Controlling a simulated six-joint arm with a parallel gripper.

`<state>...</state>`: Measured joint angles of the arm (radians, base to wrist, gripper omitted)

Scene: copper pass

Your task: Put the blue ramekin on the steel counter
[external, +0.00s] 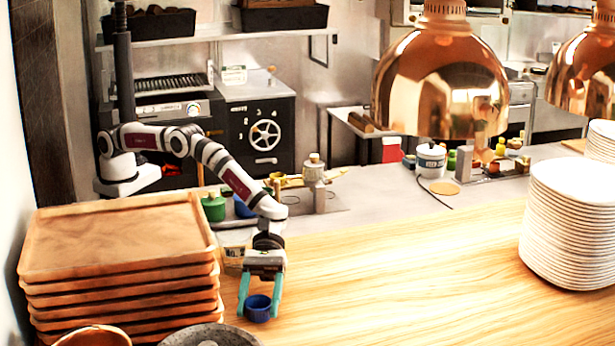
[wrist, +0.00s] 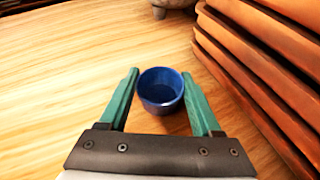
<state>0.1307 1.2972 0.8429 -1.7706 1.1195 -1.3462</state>
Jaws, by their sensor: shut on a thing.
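The blue ramekin (external: 258,308) is a small round bowl at the wooden counter's near left part. My gripper (external: 258,311) reaches down over it, its two green fingers on either side and shut on it. In the wrist view the ramekin (wrist: 160,91) sits between the fingers of my gripper (wrist: 161,74), upright and empty. I cannot tell whether its base touches the wood. The steel counter (external: 375,187) is the grey strip behind the wooden counter, partly covered by jars and pans.
A tall stack of brown trays (external: 120,240) stands close to the left of my gripper. A grey stone bowl (external: 210,336) is in front. White plates (external: 570,225) are stacked at the right. Copper heat lamps (external: 440,85) hang over the counter. The middle wood is clear.

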